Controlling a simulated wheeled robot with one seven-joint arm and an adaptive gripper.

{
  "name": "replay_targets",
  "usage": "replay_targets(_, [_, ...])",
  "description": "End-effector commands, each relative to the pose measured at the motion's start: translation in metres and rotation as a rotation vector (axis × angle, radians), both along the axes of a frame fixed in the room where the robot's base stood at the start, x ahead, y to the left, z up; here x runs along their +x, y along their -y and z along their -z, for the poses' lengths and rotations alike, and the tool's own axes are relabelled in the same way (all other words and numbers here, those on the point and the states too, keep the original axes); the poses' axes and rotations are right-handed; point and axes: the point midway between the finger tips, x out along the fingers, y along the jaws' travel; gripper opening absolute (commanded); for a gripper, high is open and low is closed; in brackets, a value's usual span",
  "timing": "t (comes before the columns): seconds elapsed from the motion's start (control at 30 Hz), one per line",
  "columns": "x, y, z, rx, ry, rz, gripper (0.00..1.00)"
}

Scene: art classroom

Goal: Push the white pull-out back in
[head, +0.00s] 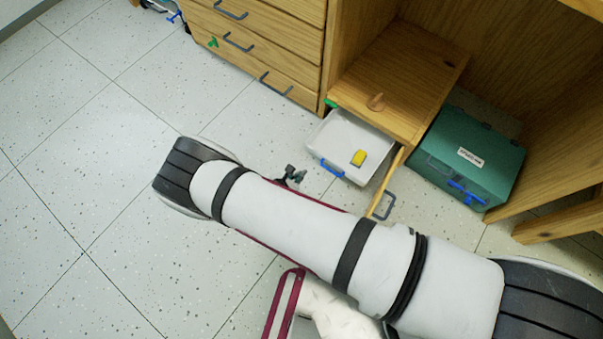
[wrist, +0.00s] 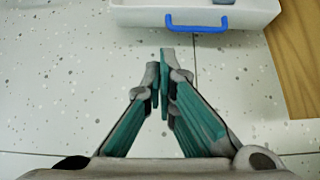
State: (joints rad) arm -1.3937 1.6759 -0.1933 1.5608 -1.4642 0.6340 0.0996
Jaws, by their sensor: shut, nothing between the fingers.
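The white pull-out (head: 340,138) sticks out from the low wooden cabinet in the head view, with a blue handle (head: 331,169) on its front. A yellow block (head: 359,157) lies in it. In the head view my gripper (head: 292,176) shows small and dark, partly hidden behind my arm.
A wooden door (head: 388,182) with a grey handle stands open just right of the pull-out. A green box (head: 470,150) stands farther right. Wooden drawers (head: 255,50) are to the left. The speckled tile floor (head: 90,170) at the left is clear.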

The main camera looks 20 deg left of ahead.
Motion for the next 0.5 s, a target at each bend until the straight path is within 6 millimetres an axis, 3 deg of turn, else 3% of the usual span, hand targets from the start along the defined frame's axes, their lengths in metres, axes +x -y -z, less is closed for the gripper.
replay_targets(0.33, [0.048,0.019,0.05,-0.001,0.001,0.004,0.0])
replay_targets(0.5, [0.072,0.026,0.052,0.0,0.001,0.003,0.0])
